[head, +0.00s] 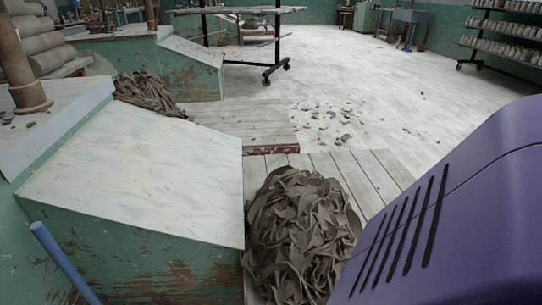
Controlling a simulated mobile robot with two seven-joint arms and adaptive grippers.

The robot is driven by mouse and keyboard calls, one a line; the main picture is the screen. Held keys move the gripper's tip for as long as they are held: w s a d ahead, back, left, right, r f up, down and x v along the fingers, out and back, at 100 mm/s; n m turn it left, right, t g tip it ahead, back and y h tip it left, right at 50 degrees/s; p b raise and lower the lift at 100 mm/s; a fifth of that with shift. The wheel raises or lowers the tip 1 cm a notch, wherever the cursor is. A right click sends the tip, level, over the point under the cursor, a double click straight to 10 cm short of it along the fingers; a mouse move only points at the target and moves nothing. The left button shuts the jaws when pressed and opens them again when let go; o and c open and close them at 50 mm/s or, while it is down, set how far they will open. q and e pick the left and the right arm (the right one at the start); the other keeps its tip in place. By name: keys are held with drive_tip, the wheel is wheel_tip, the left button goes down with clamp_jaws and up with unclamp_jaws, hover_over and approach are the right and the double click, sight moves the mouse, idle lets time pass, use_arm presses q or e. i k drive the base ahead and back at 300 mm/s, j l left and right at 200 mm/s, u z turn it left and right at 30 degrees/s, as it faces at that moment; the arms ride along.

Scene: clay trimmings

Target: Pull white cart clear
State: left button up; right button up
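No cart that is plainly white all over shows in the head view. The nearest match is a wheeled rack with a dark frame and a pale, whitish shelf (240,10) at the top centre. Its black legs and casters stand on the pale floor, just right of a green-sided bench. Its upper part is cut off by the picture edge. I cannot tell whether this is the white cart. Neither of my grippers is in view.
A heap of grey clay trimmings (300,235) lies close in front on the planks. Another heap (147,92) lies behind the sloped green bench (130,160). Scraps (328,113) litter the floor. A rack of pots (505,45) stands far right; open floor (385,85) lies between.

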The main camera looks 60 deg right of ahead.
sight(306, 218)
drive_tip(key=z, duration=2)
drive_tip(key=j+z, duration=0.1)
drive_tip(key=z, duration=0.3)
drive_tip(key=k+z, duration=0.1)
drive_tip(key=z, duration=0.3)
drive_tip(key=j+z, duration=0.1)
drive_tip(key=z, duration=0.35)
drive_tip(key=k+j, duration=0.2)
drive_tip(key=k, duration=0.15)
